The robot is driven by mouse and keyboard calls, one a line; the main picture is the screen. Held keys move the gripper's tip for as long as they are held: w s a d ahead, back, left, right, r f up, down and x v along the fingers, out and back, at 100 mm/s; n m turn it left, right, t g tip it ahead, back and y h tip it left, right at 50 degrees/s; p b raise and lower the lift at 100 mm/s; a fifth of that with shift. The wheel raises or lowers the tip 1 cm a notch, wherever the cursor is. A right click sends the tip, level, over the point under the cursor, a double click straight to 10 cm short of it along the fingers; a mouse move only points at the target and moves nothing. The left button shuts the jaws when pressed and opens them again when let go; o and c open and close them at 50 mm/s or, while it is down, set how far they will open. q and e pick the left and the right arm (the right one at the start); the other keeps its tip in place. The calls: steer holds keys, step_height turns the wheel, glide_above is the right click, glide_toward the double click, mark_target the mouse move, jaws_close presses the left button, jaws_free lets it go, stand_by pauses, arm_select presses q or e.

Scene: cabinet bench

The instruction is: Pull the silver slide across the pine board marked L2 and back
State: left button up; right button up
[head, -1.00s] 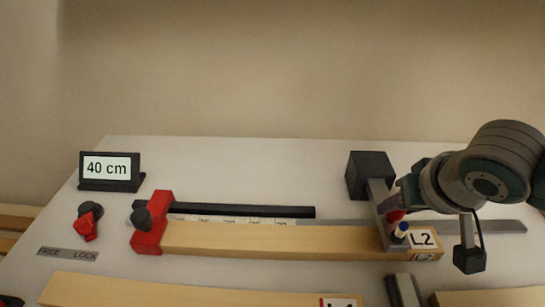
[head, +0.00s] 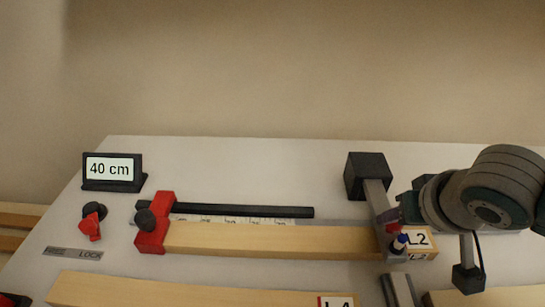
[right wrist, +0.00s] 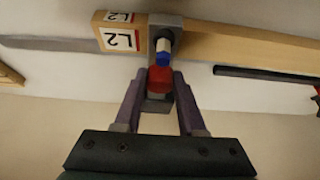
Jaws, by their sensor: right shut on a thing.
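The pine board marked L2 (head: 280,240) lies across the bench, its left end against a red stop (head: 154,222). The silver slide (head: 378,197) spans the board near its labelled right end, with a dark block at its back. In the right wrist view the slide (right wrist: 165,24) carries a red part (right wrist: 160,80) and a white-and-blue knob (right wrist: 163,47). My right gripper (right wrist: 158,98) has its fingers on either side of the red part and is shut on it. My left gripper is not in view.
A display (head: 112,171) reads 40 cm at the back left. A red lever (head: 92,222) stands by a FREE LOCK plate (head: 73,253). A black bar and a white scale (head: 230,220) run behind the board. Another pine board (head: 200,290) lies in front.

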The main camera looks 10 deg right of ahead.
steer(key=shift+w+d+f+b, duration=0.1)
steer(key=shift+w+d+b, duration=0.1)
steer(key=shift+w+b, duration=0.4)
steer(key=shift+w+d+f+b, duration=0.15)
steer(key=shift+w+b, duration=0.1)
steer(key=shift+w, duration=0.5)
steer(key=shift+w+d+r+b, duration=0.1)
steer(key=shift+w+d+b, duration=0.1)
steer(key=shift+w+b, duration=0.4)
steer(key=shift+w+d+b, duration=0.25)
steer(key=shift+w+b, duration=0.4)
steer(key=shift+w, duration=0.35)
steer(key=shift+w+d+b, duration=0.2)
steer(key=shift+w+b, duration=0.45)
steer(key=shift+w, duration=0.35)
steer(key=o, duration=1.1)
steer(key=shift+w, duration=0.1)
step_height(320, 180, up, 9)
steer(key=p, duration=1)
steer(key=shift+a, duration=0.1)
